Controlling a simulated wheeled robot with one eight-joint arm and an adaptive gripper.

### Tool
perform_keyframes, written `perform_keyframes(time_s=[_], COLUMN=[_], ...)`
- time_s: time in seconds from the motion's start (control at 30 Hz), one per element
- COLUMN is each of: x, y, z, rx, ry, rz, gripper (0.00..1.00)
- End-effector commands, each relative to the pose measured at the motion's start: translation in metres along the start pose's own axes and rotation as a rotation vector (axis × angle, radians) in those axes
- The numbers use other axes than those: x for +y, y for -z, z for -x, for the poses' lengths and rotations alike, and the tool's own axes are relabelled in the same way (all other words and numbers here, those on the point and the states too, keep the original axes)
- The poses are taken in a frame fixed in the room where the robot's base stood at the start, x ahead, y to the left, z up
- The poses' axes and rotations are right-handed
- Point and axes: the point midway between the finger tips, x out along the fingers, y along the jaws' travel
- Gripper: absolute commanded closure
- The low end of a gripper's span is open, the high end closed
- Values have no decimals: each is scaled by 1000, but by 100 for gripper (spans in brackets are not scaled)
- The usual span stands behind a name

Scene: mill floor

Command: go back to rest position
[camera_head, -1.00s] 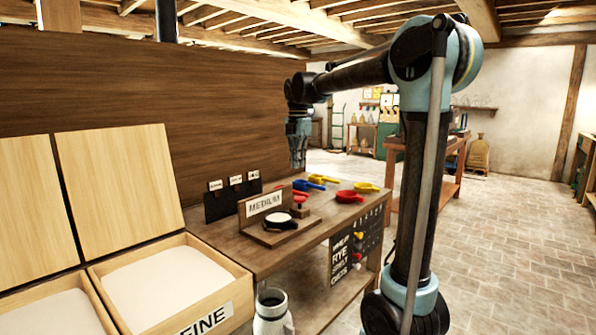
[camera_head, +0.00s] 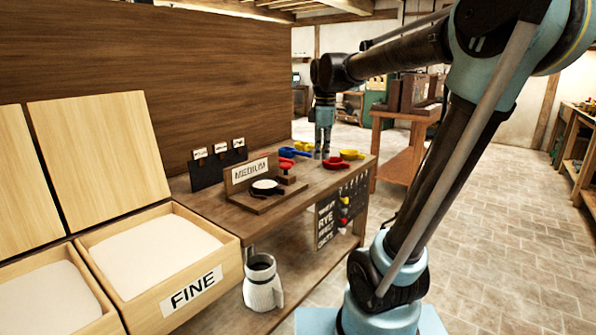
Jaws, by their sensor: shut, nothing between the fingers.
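My gripper (camera_head: 322,153) hangs pointing down at the end of my arm, over the far part of the wooden workbench (camera_head: 235,212). It is shut and empty. Its tips come close to the scoops; I cannot tell whether they touch anything.
A MEDIUM sign (camera_head: 251,173) stands behind a small board with a white-filled pan (camera_head: 267,186). Open flour bins (camera_head: 190,294) stand at the left. A white jug (camera_head: 262,289) is below the bench's near end. A second table (camera_head: 405,115) stands behind. The tiled floor at right is clear.

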Motion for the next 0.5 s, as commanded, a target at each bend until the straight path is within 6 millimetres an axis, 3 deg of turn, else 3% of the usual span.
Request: perform_keyframes(time_s=[0.2, 0.5], x=[-57, -131], y=[-42, -83], z=[-36, -98], rx=[6, 28], ry=[-30, -71], rz=[-375, -891], gripper=[100, 100])
